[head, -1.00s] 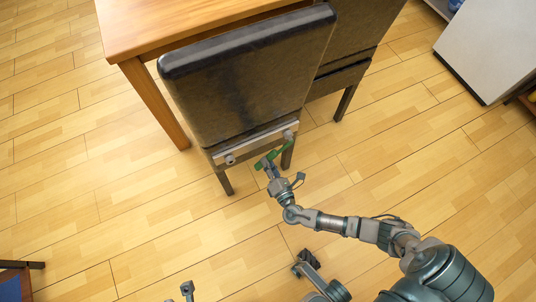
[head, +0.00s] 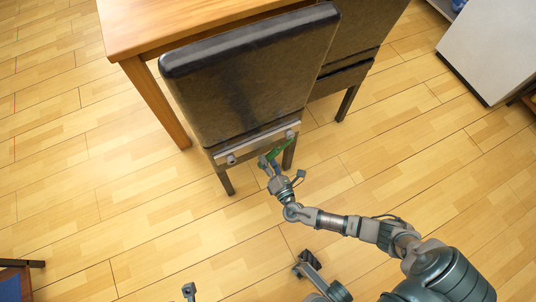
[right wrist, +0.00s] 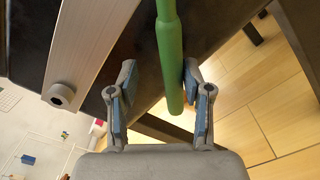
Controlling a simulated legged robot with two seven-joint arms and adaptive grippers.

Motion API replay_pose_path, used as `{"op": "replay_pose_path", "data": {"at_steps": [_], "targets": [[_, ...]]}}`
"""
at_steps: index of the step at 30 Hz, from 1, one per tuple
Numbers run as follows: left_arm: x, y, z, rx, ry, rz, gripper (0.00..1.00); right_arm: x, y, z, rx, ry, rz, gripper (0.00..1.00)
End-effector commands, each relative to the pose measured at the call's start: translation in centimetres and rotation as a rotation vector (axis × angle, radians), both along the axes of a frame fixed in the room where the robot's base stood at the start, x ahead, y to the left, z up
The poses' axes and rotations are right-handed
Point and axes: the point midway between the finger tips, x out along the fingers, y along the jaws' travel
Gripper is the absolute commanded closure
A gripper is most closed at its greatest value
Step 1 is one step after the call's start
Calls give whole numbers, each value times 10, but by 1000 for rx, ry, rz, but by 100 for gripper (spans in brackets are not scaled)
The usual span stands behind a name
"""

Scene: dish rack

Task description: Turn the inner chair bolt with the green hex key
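The dark chair (head: 245,80) has a metal bar (head: 258,147) low on its back, with one bolt near the left end (head: 231,159) and one near the right end (head: 290,134). The green hex key (head: 281,152) is at the bar's right part. My right gripper (head: 268,163) is just below it. In the right wrist view the key's green shaft (right wrist: 171,60) runs between the spread fingers (right wrist: 160,72), close to the right finger and clear of the left one. One bolt (right wrist: 61,95) shows at the bar's end there. The key's tip is hidden.
A wooden table (head: 150,30) stands behind the chair, with a second dark chair (head: 355,45) to the right. A white cabinet (head: 490,50) is at the upper right. The wooden floor around my right arm is clear.

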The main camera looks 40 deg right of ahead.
Motion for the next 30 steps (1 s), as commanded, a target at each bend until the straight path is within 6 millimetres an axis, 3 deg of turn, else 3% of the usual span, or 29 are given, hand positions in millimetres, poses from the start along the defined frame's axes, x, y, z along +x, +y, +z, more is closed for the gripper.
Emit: {"op": "replay_pose_path", "data": {"at_steps": [1, 3, 4, 13, 22, 30], "targets": [[0, 0, 0, 0, 0, 0, 60, 0, 0, 0, 0, 0, 0, 53], [0, 0, 0, 0, 0, 0, 60, 0, 0, 0, 0, 1, -1, 71], [0, 0, 0, 0, 0, 0, 60, 0, 0, 0, 0, 0, 0, 72], [0, 0, 0, 0, 0, 0, 60, 0, 1, 2, 15, -4, -1, 72], [0, 0, -1, 0, 1, 0, 60, 4, 17, 28, 254, -61, -1, 72], [0, 0, -1, 0, 1, 0, 60, 5, 19, 33, 294, -71, -1, 72]]}}
